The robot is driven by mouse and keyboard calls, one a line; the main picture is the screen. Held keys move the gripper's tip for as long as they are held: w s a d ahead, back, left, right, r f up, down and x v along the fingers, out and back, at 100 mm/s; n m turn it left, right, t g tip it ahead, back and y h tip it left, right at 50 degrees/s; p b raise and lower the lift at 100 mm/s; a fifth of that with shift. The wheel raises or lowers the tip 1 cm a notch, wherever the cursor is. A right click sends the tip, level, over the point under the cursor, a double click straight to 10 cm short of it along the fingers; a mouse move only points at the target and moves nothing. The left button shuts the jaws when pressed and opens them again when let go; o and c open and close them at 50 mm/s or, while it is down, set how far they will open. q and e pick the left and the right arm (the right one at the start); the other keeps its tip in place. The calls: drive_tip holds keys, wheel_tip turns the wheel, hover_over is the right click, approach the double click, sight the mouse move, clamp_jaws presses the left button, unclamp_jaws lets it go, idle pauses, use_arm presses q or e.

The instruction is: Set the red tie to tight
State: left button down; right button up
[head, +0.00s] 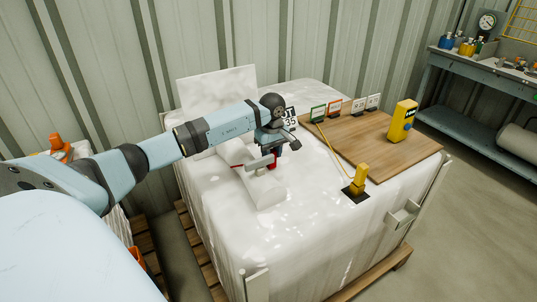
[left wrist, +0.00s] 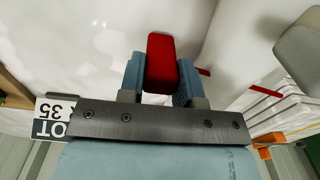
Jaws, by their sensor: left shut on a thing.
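The red tie shows as a red block (left wrist: 162,62) between the fingers of my left gripper (left wrist: 162,85) in the left wrist view. In the head view my left gripper (head: 270,153) is over the white bulk bag (head: 310,220), and a small red part (head: 271,162) shows under it. The gripper is shut on the red block. A thin red strip (left wrist: 204,72) shows beside the gripper in the left wrist view. How tight the tie is cannot be told. My right gripper is not in view.
A wooden board (head: 375,140) lies on the bag with a yellow handheld device (head: 402,120) and several small tags. A yellow probe (head: 358,180) stands on a black patch, with a yellow cable. A workbench (head: 490,75) stands at the right. The bag's front top is clear.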

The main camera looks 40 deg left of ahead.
use_arm(q)
drive_tip(key=w, duration=0.2)
drive_tip(key=w+d+b, duration=0.1)
drive_tip(key=w, duration=0.2)
drive_tip(key=w+d, duration=0.1)
drive_tip(key=w, duration=0.1)
drive_tip(key=shift+w+d+b, duration=0.1)
drive_tip(key=shift+w+b, duration=0.15)
drive_tip(key=shift+b, duration=0.15)
drive_tip(key=shift+w, duration=0.35)
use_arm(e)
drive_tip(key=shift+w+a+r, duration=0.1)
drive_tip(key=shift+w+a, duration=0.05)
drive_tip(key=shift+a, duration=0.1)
use_arm(q)
drive_tip(key=c, duration=0.8)
unclamp_jaws()
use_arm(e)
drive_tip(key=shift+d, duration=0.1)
use_arm(q)
drive_tip(key=shift+r, duration=0.1)
wheel_tip(320, 180, up, 14)
drive_tip(key=p, duration=0.2)
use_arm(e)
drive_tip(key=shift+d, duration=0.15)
use_arm(q)
drive_tip(key=shift+d+f, duration=0.1)
drive_tip(key=shift+f, duration=0.1)
